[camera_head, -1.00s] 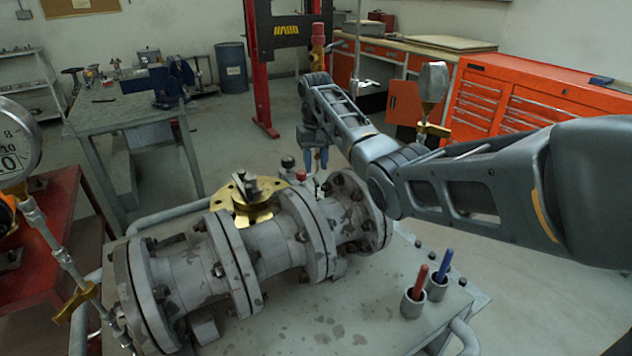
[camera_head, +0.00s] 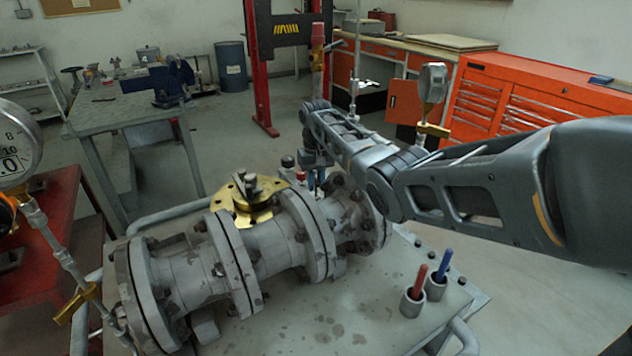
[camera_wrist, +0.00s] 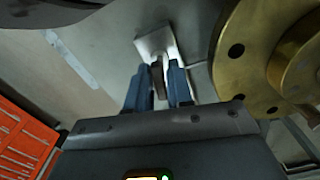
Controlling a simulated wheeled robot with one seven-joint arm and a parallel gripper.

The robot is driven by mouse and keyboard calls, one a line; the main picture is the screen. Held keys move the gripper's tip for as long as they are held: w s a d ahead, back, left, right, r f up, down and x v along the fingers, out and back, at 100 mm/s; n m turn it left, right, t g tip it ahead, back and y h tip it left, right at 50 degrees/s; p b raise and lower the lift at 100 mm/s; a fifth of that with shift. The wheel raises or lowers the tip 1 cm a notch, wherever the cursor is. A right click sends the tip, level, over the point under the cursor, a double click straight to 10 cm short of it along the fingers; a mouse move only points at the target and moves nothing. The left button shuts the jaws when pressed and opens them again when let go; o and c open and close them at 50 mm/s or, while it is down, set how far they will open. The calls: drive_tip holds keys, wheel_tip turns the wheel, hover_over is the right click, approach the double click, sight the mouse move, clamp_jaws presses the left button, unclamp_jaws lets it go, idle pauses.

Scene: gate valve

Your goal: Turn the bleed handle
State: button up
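The large grey flanged valve (camera_head: 185,275) lies on the bench, with a brass flange (camera_head: 240,212) and a grey stem piece on top. My gripper (camera_head: 317,182) reaches down behind the valve in the head view, near a small red-topped fitting (camera_head: 300,177); its tips are partly hidden there. In the wrist view, the blue fingers of my gripper (camera_wrist: 160,88) stand apart on either side of a narrow grey-brown tab below a pale metal plate (camera_wrist: 157,40), probably the bleed handle. The tab looks close to the left finger; I cannot tell whether they touch. The brass flange is close on the right (camera_wrist: 245,55).
A pressure gauge (camera_head: 432,82) stands behind my arm, and another (camera_head: 18,145) at the left edge. Red (camera_head: 417,282) and blue (camera_head: 441,267) sticks stand in cups on the bench. An orange tool chest (camera_head: 530,95) is at the back right. The bench front is clear.

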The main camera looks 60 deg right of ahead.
sight(316, 180)
clamp_jaws()
drive_tip(key=shift+n, duration=0.8)
drive_tip(key=shift+o, duration=1.7)
unclamp_jaws()
drive_tip(key=shift+r, duration=3.9)
